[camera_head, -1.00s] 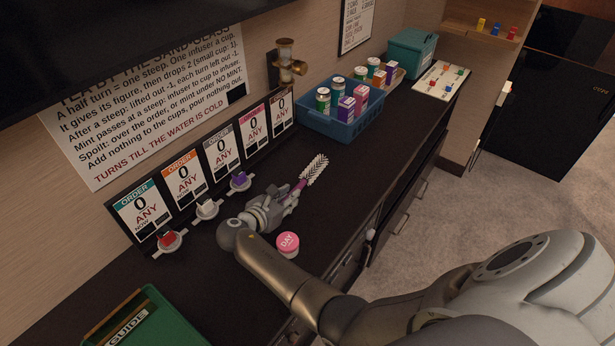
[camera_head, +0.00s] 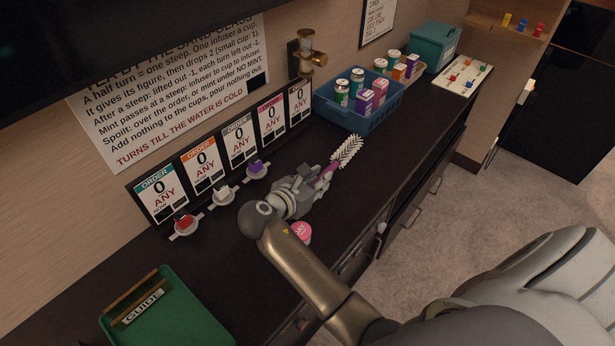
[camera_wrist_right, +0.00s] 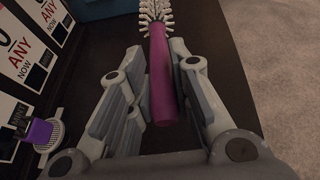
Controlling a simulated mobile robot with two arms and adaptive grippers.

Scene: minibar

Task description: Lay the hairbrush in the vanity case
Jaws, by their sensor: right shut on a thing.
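The hairbrush (camera_head: 347,151) has a purple handle and a head of white bristles pointing to the back right. My right gripper (camera_head: 318,181) is shut on its handle, low over the dark counter. In the right wrist view the purple handle (camera_wrist_right: 162,75) lies between the fingers (camera_wrist_right: 165,95), with the bristles beyond them at the top edge. A teal case (camera_head: 434,47) at the far end of the counter may be the vanity case; its inside is hidden. My left gripper is not in view.
A blue basket (camera_head: 345,118) with cans and cartons stands beyond the brush. Order cards (camera_head: 160,191) and small coloured-topped holders line the wall side. A pink lid (camera_head: 301,232) sits by my right wrist. A green bin (camera_head: 185,320) is at front left. The counter's right strip is clear.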

